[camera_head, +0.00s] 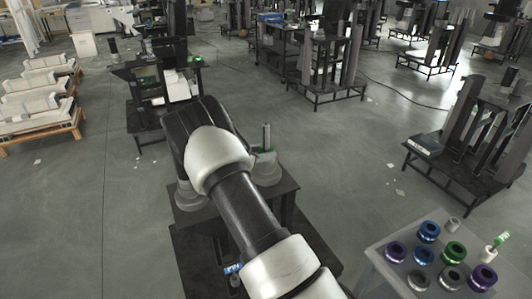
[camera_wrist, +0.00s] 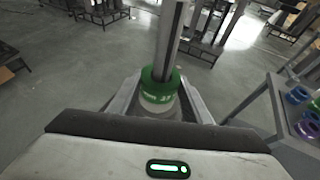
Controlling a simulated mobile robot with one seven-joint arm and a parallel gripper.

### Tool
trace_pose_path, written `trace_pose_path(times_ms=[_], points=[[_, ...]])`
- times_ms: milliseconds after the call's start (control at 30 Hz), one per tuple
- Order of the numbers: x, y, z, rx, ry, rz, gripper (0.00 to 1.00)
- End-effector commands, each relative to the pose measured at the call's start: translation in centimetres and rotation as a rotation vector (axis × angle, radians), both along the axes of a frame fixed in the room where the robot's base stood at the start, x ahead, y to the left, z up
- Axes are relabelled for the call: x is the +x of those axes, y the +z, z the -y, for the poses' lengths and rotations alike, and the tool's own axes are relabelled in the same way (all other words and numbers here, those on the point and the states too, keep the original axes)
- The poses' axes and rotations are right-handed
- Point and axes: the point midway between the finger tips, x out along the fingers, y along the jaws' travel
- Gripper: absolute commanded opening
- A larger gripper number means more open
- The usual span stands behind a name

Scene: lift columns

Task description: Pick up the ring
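A green ring (camera_wrist: 160,84) with pale lettering sits around an upright grey post (camera_wrist: 168,40) in the middle of the wrist view. My gripper (camera_wrist: 161,76) is open, with one finger on each side of the ring. The fingertips are close to its sides; I cannot tell whether they touch.
A grey table (camera_head: 385,275) at the lower right holds several purple, blue, green and grey rings (camera_head: 453,251). A dark stand (camera_head: 160,90) is behind my arm at the left. Wooden pallets (camera_head: 40,110) lie at far left. The floor between is mostly clear.

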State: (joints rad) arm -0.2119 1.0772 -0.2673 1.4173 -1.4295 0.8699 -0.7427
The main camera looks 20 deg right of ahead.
Motion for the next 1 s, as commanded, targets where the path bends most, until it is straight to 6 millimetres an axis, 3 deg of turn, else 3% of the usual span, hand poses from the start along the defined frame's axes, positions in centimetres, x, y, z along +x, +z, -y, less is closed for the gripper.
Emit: trace_pose_path(times_ms=[67,467,667,1000], points=[[0.0,0.0,0.0,0.000,0.000,0.000,0.18],[0.0,0.8,0.0,-0.001,-0.001,0.003,0.18],[0.1,3.5,0.0,-0.001,0.000,0.004,0.18],[0.1,10.1,0.0,0.000,0.000,0.005,0.18]])
